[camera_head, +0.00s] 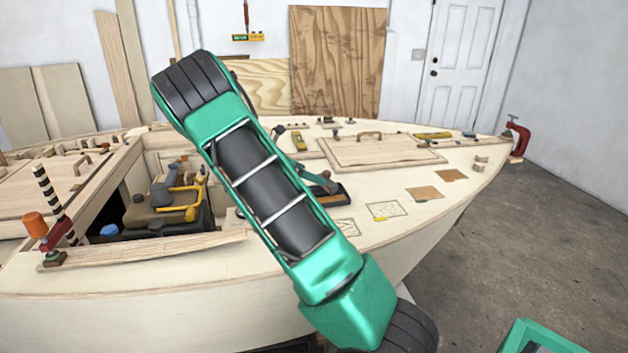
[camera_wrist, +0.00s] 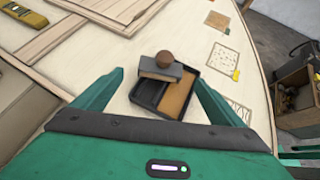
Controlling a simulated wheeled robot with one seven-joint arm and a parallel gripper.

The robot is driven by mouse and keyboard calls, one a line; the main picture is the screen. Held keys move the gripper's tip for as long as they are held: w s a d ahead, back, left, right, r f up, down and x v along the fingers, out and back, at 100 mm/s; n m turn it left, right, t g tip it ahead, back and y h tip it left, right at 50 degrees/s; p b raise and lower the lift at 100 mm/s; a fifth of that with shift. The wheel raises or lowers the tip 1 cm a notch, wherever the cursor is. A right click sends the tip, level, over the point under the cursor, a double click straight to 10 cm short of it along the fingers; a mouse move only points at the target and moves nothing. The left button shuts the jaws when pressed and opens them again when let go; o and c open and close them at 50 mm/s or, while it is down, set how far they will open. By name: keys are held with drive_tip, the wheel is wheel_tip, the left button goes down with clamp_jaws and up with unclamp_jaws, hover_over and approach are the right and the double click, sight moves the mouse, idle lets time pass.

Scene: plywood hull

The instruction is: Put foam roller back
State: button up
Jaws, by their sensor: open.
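My gripper (camera_wrist: 159,78) is open and empty, its green fingers spread left and right in the wrist view. Between and beyond them on the deck is a shallow black tray (camera_wrist: 150,92) with a tan section on its right. A grey and wood-coloured block with a brown round knob (camera_wrist: 160,70) rests across its far left part. I cannot identify a foam roller for certain in either view. In the head view, my arm hides part of the deck; a green finger (camera_head: 318,179) shows by the dark tray (camera_head: 343,194).
An open cockpit (camera_head: 120,215) with tools lies left. A red clamp (camera_head: 517,136) grips the bow. A workbench (camera_wrist: 300,95) stands right.

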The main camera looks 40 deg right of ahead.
drive_tip(key=s+a+r+m+y, duration=0.2)
drive_tip(key=s+a+m, duration=0.5)
drive_tip(key=s, duration=0.6)
drive_tip(key=s+a+r+m+t+y, duration=0.1)
drive_tip(key=s+a+r+m+y, duration=0.1)
drive_tip(key=s+a+m+y, duration=0.3)
drive_tip(key=s+a+r+m+y, duration=0.2)
drive_tip(key=s+a+m, duration=0.8)
drive_tip(key=s, duration=1)
drive_tip(key=shift+s+a+m+t+y, duration=0.3)
drive_tip(key=shift+a+y, duration=0.5)
drive_tip(key=shift+y, duration=0.1)
drive_tip(key=shift+r, duration=0.1)
